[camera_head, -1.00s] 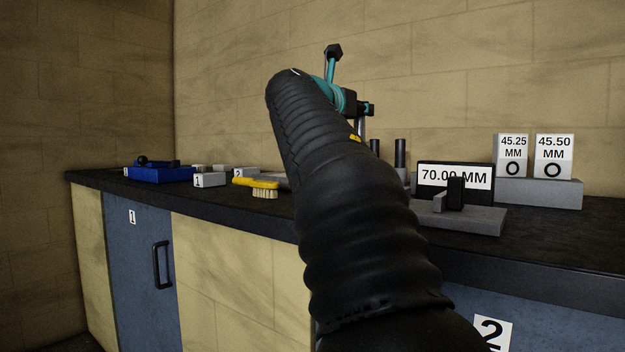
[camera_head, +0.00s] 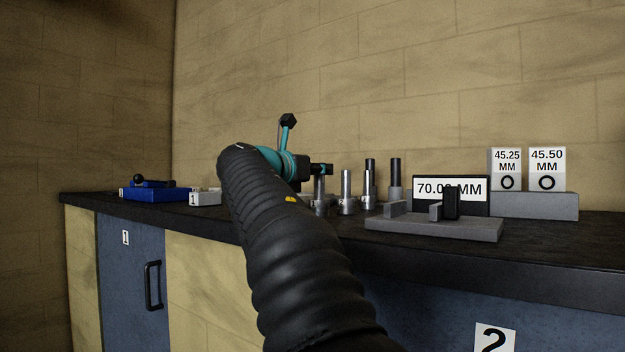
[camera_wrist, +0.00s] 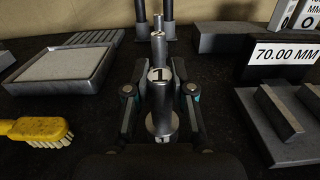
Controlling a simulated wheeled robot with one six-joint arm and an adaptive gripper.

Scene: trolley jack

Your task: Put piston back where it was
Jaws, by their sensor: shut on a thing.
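My gripper (camera_wrist: 159,88) is shut on a metal piston (camera_wrist: 159,98), a grey upright cylinder marked 1, in the wrist view. In the head view the gripper (camera_head: 320,169) is above the counter and the held piston (camera_head: 319,190) hangs upright below it. I cannot tell whether its foot touches the counter. A similar metal piston (camera_head: 347,188) stands just right of it, and another (camera_head: 369,190) stands farther right.
Black posts (camera_head: 395,172) stand behind the pistons. A grey fixture (camera_head: 440,227) with a 70.00 MM sign (camera_head: 450,187) is to the right. In the wrist view, a grey tray (camera_wrist: 97,71) and a yellow brush (camera_wrist: 38,130) lie left.

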